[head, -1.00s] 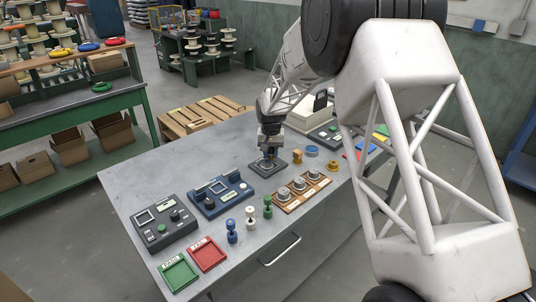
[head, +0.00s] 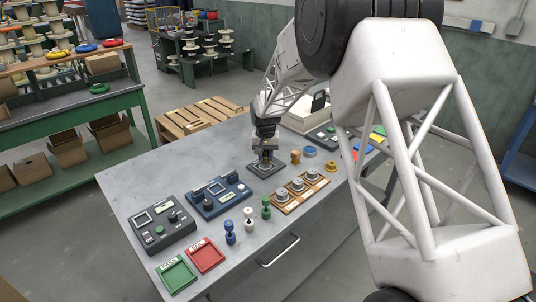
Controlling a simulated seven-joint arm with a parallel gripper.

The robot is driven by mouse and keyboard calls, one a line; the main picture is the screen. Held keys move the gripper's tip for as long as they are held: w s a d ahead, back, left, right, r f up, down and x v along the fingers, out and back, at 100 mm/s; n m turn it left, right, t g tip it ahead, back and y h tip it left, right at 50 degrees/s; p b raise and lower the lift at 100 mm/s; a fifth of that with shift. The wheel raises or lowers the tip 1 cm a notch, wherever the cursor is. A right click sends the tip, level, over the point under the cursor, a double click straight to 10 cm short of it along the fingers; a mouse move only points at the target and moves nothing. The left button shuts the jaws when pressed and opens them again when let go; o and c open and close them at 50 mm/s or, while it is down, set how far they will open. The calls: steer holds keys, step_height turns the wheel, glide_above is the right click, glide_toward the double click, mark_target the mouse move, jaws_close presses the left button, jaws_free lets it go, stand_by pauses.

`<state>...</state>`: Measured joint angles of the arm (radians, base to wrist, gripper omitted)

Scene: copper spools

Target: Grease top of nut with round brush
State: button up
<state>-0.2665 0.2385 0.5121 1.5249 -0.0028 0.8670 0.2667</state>
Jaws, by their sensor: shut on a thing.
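My gripper (head: 266,158) points down over a dark square plate (head: 264,173) in the middle of the grey table. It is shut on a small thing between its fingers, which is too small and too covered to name. The thing's lower end is at or just above the plate; I cannot tell whether they touch. A wooden board (head: 274,208) to the right of the plate bears three grey round metal pieces, one of them in the middle (head: 297,184). I cannot make out for certain which thing is the nut, and no round brush shows clearly.
Control boxes (head: 162,225) and green (head: 178,276) and red (head: 205,255) trays lie left.

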steer(key=shift+s+a+f, duration=0.1)
steer(key=shift+s+a, duration=0.75)
step_height(320, 180, up, 6)
stand_by(0.8)
stand_by(0.3)
steer(key=shift+r, duration=1.55)
steer(key=shift+w, duration=0.1)
